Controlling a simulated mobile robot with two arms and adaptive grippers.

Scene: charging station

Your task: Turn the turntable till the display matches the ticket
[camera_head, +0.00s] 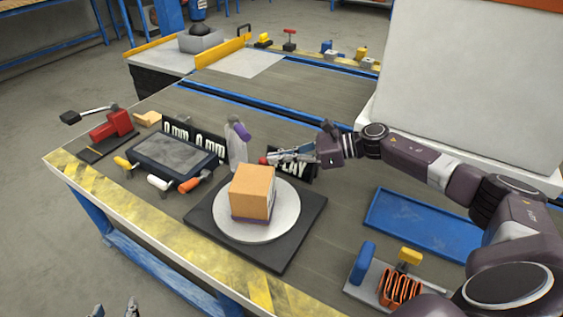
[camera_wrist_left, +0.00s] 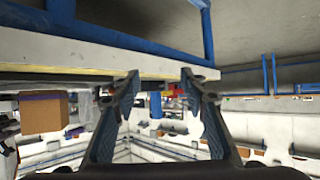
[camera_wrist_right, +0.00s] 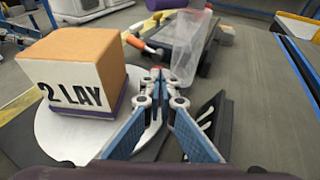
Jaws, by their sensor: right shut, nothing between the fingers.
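A tan block with a purple base (camera_head: 252,191) stands on the pale round turntable (camera_head: 285,215), which sits on a black square base. In the right wrist view, the block (camera_wrist_right: 75,75) shows a white face reading "2 LAY". A black card with white letters ending "LAY" (camera_head: 297,168) stands behind the turntable, partly hidden by my right gripper. My right gripper (camera_head: 268,160) is shut and empty just beyond the turntable, apart from the block; it also shows in the right wrist view (camera_wrist_right: 163,82). My left gripper (camera_wrist_left: 160,78) is open and empty, low before the table edge.
A clear container (camera_head: 236,150) stands behind the turntable. A blue tray (camera_head: 425,222) and an orange coil (camera_head: 400,287) lie to the right.

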